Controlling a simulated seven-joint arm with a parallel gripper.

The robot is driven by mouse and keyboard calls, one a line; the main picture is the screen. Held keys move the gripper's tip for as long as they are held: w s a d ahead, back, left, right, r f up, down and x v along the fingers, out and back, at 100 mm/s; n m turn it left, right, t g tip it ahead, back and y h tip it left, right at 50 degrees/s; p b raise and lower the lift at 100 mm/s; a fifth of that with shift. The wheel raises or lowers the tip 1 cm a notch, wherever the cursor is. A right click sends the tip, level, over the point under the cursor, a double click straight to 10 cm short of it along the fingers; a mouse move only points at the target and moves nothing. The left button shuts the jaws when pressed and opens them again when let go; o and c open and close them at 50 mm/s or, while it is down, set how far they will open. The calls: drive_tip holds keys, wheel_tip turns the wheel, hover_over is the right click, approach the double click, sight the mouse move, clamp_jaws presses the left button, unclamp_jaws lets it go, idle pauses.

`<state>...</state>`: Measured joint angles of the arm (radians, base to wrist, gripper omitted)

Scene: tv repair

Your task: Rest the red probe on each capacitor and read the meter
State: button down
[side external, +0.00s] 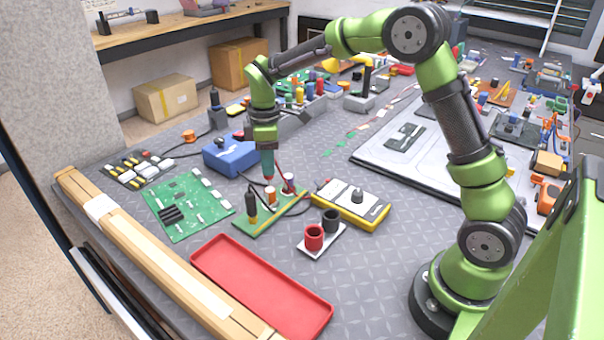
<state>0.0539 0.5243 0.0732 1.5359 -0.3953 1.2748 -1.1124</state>
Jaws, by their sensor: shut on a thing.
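My gripper (265,138) points straight down and is shut on a probe (267,163), which looks blue-grey with a red lower end. The probe's tip is over the small green board (262,222), close above the middle, orange capacitor (271,196). I cannot tell whether it touches. A tall black capacitor (251,207) stands to the left and a pale-topped, reddish one (288,184) to the right. The yellow meter (349,204), with a dark dial, lies just right of the board. Its reading is too small to make out.
A white holder with a red cup (314,237) and a black cup (331,220) stands in front of the meter. A red tray (260,287) lies at the front. A larger green circuit board (187,205) and a blue box (231,155) are to the left.

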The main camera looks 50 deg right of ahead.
drive_tip(key=shift+r, duration=2.35)
